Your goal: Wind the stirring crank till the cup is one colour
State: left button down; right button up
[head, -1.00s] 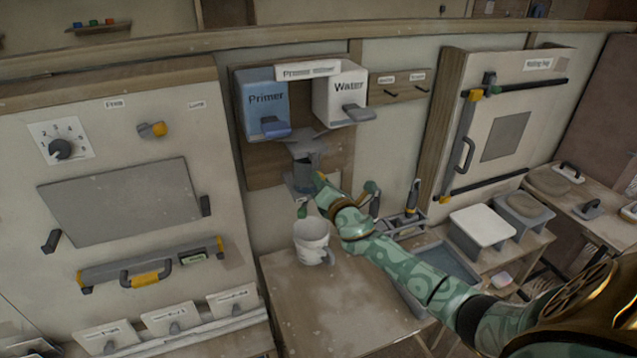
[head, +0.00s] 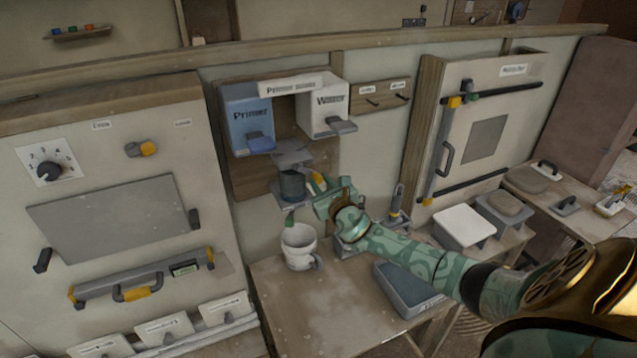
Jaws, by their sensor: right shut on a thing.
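The primer mixer hangs on the wall, with a blue Primer box (head: 249,118) and a white Water box (head: 322,103). Below them a dark, see-through mixing cup (head: 292,184) sits on a small bracket. Its contents look dark, and I cannot tell whether they are one colour. My right gripper (head: 318,188) is at the cup's right side, shut on a small part with a yellow end, apparently the stirring crank; the fingers largely hide it. My left gripper is not in view.
A white mug-like bucket (head: 299,246) stands below the mixer on a wooden table (head: 325,310). A grey tray (head: 405,288) and a white-topped box (head: 464,226) are to the right. A panel with a knob (head: 48,171) and handles is at left.

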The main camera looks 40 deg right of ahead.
jog(key=shift+d+r+n+p, duration=0.1)
jog(key=shift+r+n+p, duration=0.75)
jog(key=shift+n+p, duration=1)
jog(key=shift+a+r+n+p, duration=0.1)
jog(key=shift+r+n+p, duration=1)
jog(key=shift+n, duration=1.25)
jog(key=shift+d+r+n+p, duration=0.1)
jog(key=shift+r+n+p, duration=0.5)
jog(key=shift+n+p, duration=1.4)
jog(key=o, duration=1)
